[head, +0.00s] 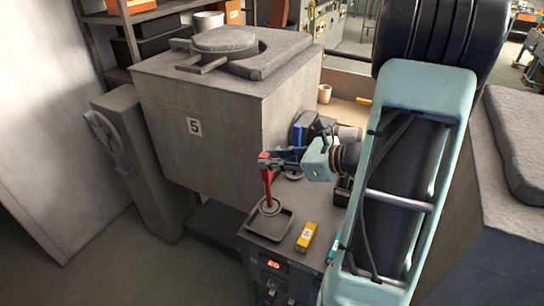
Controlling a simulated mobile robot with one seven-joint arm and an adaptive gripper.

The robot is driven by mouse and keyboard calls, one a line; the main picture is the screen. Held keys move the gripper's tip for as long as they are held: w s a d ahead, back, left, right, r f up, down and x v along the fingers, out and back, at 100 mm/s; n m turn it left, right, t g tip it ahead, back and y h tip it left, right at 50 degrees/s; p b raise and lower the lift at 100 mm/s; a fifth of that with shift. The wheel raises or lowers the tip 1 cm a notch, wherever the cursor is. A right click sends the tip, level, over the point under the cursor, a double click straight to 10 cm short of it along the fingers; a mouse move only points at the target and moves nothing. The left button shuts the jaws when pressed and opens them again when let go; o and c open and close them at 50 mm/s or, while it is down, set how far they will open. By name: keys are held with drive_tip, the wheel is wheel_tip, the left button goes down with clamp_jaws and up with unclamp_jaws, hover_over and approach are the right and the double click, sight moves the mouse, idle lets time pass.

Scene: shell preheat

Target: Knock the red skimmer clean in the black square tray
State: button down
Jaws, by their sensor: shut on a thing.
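The red skimmer (268,188) stands near upright, its red handle at the top and its pale round end low over the black square tray (284,231). That end is at the tray, but I cannot tell whether it touches the floor or rim. My gripper (270,160) is shut on the upper part of the red handle and reaches in from the right. The tray lies on the small cabinet top, near its front left edge. Any residue on the skimmer is too small to see.
A yellow box (306,237) lies just right of the tray. A large grey furnace block (200,130) marked 5 stands close behind and left. Dark and blue items (305,128) crowd the bench behind my gripper. A red display (273,265) is on the cabinet front.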

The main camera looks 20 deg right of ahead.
sight(270, 179)
drive_tip(key=shift+f+b, duration=2.5)
drive_tip(key=shift+f, duration=0.8)
drive_tip(key=shift+f+b, duration=0.55)
drive_tip(key=shift+r, duration=0.1)
wheel_tip(270, 179, up, 9)
drive_tip(key=p, duration=0.6)
drive_tip(key=shift+p, duration=0.4)
